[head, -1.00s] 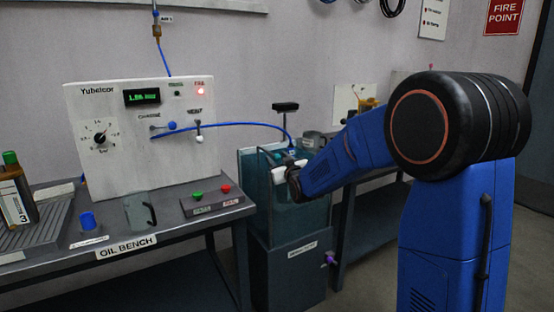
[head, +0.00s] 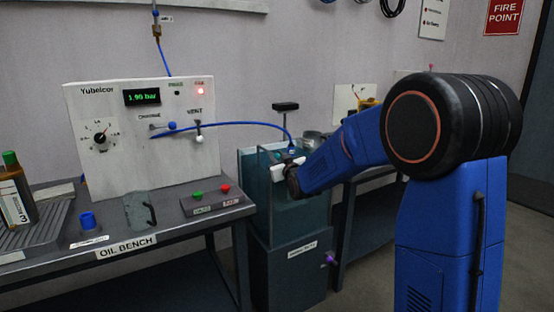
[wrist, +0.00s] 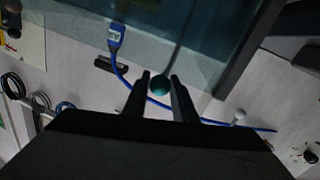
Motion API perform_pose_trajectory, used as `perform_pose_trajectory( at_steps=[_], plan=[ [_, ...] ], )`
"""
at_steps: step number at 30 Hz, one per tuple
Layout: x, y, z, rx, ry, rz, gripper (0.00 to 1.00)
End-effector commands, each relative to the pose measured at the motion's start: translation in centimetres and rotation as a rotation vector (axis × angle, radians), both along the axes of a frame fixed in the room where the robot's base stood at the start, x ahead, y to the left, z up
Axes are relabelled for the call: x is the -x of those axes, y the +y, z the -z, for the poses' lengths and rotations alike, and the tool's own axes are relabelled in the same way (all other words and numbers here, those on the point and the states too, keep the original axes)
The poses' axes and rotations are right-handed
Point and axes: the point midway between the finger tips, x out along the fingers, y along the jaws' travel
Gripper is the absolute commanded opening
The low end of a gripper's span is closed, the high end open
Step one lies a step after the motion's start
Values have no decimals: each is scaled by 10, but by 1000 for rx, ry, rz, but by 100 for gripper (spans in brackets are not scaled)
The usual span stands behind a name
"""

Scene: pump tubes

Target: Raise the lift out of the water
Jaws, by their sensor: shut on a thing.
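The water tank (head: 290,225) is a teal-walled box on a dark stand, right of the oil bench. My gripper (head: 277,170) is at the tank's top, low over its front; its fingertips are hard to make out there. In the wrist view, my gripper (wrist: 160,85) has its two dark fingers on either side of a teal ball knob (wrist: 160,86). A thin rod (wrist: 180,35) runs from the knob toward the tank; it appears to be the lift's handle. The lift's lower part and the waterline cannot be made out.
A blue hose (head: 245,124) runs from the white test panel (head: 140,165) to a blue connector (head: 291,147) at the tank. A black T-shaped post (head: 285,106) stands behind the tank. The oil bench (head: 170,228) holds a clear jug (head: 138,210) and a button box (head: 212,200).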

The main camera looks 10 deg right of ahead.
Motion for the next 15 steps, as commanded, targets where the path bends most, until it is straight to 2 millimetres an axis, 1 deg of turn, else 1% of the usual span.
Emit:
perform_pose_trajectory(
  at_steps=[1,5,8,15],
  plan=[
    [0,0,-7,-1,-6,0,0],
    [0,0,-23,-1,-9,0,0],
    [0,0,-39,0,-10,0,0],
    [0,0,-84,-2,-11,0,0]
  ],
)
